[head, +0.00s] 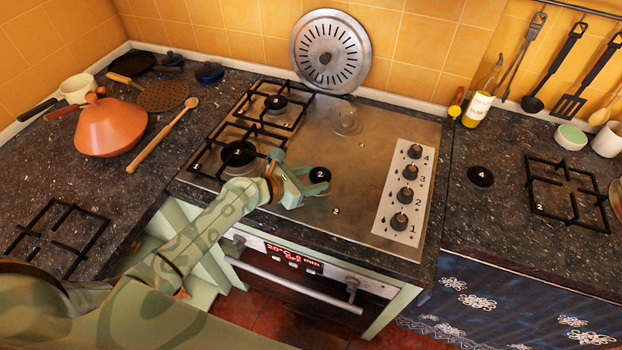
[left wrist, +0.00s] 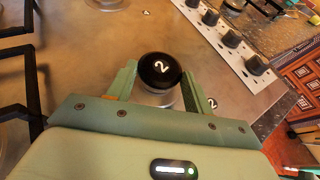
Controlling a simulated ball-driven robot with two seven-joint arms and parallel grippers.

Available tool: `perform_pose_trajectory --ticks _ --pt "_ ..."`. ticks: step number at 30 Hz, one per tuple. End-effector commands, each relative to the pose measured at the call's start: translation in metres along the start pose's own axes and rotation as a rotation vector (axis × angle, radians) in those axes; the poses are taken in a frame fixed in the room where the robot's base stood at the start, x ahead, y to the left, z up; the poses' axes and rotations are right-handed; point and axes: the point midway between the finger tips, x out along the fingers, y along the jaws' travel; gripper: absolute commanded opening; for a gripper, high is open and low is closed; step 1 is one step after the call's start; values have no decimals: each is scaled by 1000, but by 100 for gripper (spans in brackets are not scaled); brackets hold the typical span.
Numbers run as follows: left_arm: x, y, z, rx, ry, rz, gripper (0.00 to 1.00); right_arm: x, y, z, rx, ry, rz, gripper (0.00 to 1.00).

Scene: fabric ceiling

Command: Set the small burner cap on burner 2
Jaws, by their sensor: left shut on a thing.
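The small burner cap (head: 319,175) is a black disc with a white 2. My left gripper (head: 306,184) is shut on it at the front of the steel cooktop, and the cap looks about level. In the left wrist view the cap (left wrist: 160,68) sits between the two green fingers of the left gripper (left wrist: 158,84). The silver base of burner 2 (left wrist: 165,98) shows partly just below the cap; I cannot tell whether they touch. A printed 2 is on the steel beside it. My right gripper is not in view.
The cooktop (head: 300,135) has black grates over the left burners (head: 238,153) and knobs (head: 405,195) at the right. Burner 4 (head: 345,120) is bare. Cap 4 (head: 480,176) and a loose grate (head: 566,190) lie on the right counter. An orange tagine lid (head: 110,127) stands left.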

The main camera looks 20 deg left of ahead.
Motion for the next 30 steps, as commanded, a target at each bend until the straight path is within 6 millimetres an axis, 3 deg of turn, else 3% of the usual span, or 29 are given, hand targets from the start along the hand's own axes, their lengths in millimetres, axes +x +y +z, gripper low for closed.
perform_pose_trajectory --ticks 11,12,14,22,26,30 --pt "4 0 -10 -2 0 0 29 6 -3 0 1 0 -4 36" --pt "4 0 -10 -1 0 0 60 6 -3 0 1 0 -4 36" --pt "4 0 -10 -1 0 0 73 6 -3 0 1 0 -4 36" --pt "3 0 -9 0 0 0 73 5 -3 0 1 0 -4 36" --pt "-2 0 4 3 -1 0 73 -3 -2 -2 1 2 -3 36" --pt "-32 0 2 1 3 1 73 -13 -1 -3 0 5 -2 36"
